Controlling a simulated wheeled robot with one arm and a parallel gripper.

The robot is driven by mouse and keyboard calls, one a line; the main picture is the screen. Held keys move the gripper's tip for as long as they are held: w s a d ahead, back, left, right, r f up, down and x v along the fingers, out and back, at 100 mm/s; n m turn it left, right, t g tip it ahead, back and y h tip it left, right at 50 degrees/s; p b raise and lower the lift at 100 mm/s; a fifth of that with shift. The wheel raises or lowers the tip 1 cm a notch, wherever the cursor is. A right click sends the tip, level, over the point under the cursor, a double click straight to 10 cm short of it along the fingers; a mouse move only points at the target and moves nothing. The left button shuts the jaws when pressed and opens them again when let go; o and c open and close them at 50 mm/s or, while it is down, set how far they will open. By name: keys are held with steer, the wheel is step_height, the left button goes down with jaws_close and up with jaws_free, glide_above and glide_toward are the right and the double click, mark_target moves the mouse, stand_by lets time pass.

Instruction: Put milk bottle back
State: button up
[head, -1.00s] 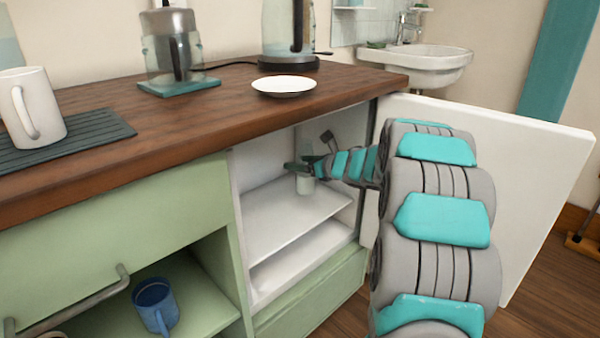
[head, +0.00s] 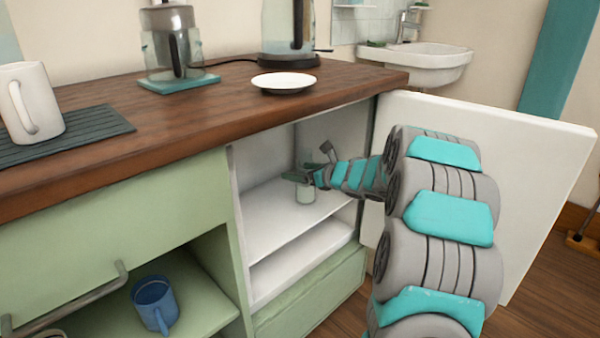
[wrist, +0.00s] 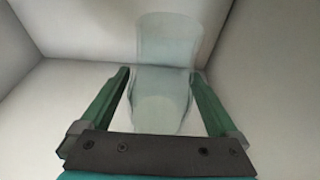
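The milk bottle (head: 305,193) is a small pale, see-through bottle inside the open white-lined cabinet, over its upper shelf (head: 270,222). It looks upright; I cannot tell if its base touches the shelf. My gripper (head: 304,176) reaches in from the right and is around the bottle's upper part. In the wrist view the bottle (wrist: 160,105) sits between the two green fingers of my gripper (wrist: 161,76), which look closed against its sides near the tips.
The white cabinet door (head: 530,165) stands open on the right, behind my arm. The wooden counter (head: 210,120) overhangs the cabinet and carries a white plate (head: 284,81), a white mug (head: 32,103) and appliances. A blue mug (head: 155,304) stands in the lower left compartment. The shelf's front is clear.

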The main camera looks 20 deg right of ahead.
steer(key=shift+r, duration=0.15)
steer(key=v, duration=1.2)
step_height(320, 180, up, 3)
steer(key=d+m+h, duration=0.3)
steer(key=m+h, duration=0.4)
steer(key=m, duration=0.5)
steer(key=s+a+f+m+g+h, duration=0.2)
steer(key=s+m+g+h, duration=0.15)
steer(key=s+m, duration=0.5)
steer(key=s+a+f+m+g+y, duration=0.1)
steer(key=s+a+f+m+g, duration=0.2)
steer(key=s+a+m, duration=0.3)
steer(key=s+a+f+m+g+y, duration=0.2)
steer(key=s+a+m+g, duration=0.3)
steer(key=s, duration=1.1)
steer(key=s+a+f+m+g+y, duration=0.2)
steer(key=s+a+f+m+g, duration=0.2)
steer(key=s+a+m, duration=0.4)
steer(key=shift+s+a+f+m+y, duration=0.1)
steer(key=shift+s+a, duration=0.45)
steer(key=shift+a, duration=0.25)
steer(key=shift+s+a+f+m+y, duration=0.1)
steer(key=shift+s+a+f, duration=0.05)
steer(key=shift+s+a, duration=0.55)
steer(key=shift+s+a+f+m+y, duration=0.1)
steer(key=shift+s+a, duration=0.35)
steer(key=shift+a, duration=0.4)
